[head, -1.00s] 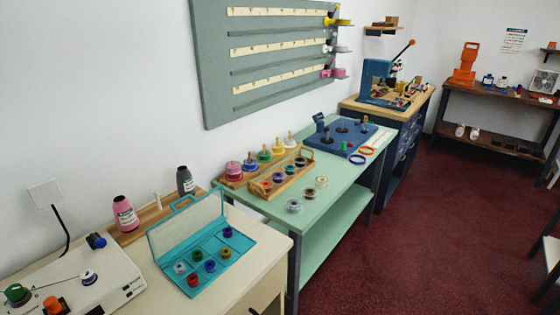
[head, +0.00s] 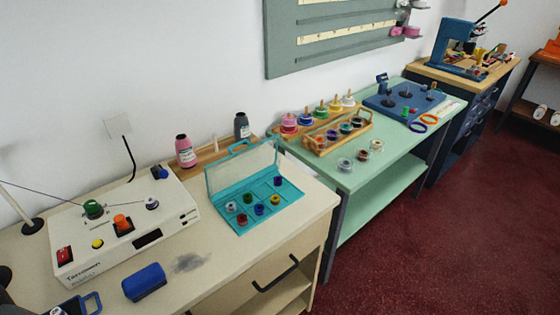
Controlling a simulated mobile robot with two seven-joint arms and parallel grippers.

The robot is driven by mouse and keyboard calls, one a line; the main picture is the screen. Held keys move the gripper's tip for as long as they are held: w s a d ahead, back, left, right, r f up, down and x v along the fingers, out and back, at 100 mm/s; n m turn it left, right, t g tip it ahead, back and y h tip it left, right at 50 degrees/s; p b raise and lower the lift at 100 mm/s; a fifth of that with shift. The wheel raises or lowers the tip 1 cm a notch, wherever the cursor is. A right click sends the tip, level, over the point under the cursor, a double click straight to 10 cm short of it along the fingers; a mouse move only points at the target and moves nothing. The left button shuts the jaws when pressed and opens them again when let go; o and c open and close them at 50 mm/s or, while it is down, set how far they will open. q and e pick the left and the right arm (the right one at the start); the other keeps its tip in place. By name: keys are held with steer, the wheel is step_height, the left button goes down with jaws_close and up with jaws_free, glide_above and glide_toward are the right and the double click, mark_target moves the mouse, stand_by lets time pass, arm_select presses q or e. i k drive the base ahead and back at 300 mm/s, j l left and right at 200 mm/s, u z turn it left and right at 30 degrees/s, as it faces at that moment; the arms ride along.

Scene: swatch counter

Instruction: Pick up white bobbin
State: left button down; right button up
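A whitish bobbin (head: 231,207) sits in the front left compartment of the open teal case (head: 288,201), with red, green, blue and purple bobbins in other compartments. Another pale bobbin (head: 151,204) sits at the right end of the cream winding machine (head: 168,222). Pale bobbins (head: 345,164) also stand on the green table near its front edge. I cannot tell which of these the task means. Neither of my grippers can be made out in view.
A blue block (head: 144,282) lies on the cream counter (head: 222,276) in front of the machine. A wooden tray (head: 328,141) of bobbins is on the green table (head: 385,164).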

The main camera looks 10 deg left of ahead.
mark_target(152, 204)
steer(key=u, duration=1.4)
steer(key=l, duration=0.5)
steer(key=l+u, duration=0.15)
steer(key=l, duration=0.3)
steer(key=k+l, duration=0.15)
steer(key=l, duration=0.3)
steer(key=l+u, duration=0.15)
steer(key=l, duration=0.35)
steer(key=k+l, duration=0.1)
steer(key=l, duration=0.35)
steer(key=k+l+u, duration=0.15)
steer(key=l, duration=0.8)
steer(key=k+u, duration=0.05)
